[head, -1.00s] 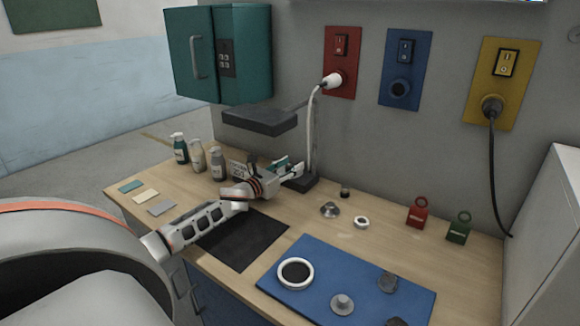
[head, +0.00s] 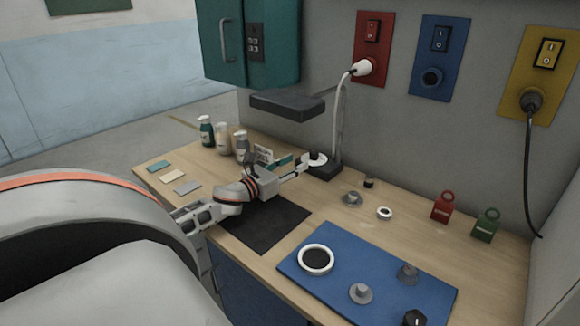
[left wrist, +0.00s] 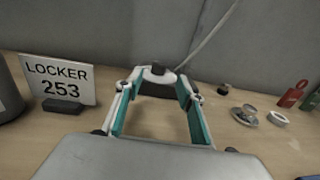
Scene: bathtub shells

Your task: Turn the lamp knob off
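The desk lamp has a dark flat head (head: 292,105), a thin upright pole and a dark base (head: 326,172) on the wooden counter. A dark knob on a white disc (head: 315,158) is at the base; the dark knob also shows in the left wrist view (left wrist: 158,68). My left gripper (head: 299,162) is at the near side of the base. In the left wrist view its fingers (left wrist: 155,88) are spread with teal pads, and the knob and disc lie just ahead between the tips. I cannot tell whether the tips touch them. My right gripper is not in view.
Small parts (head: 352,199) and a white ring (head: 384,213) lie to the right. A blue mat (head: 330,285) is nearer. A teal cabinet (head: 268,45) hangs above.

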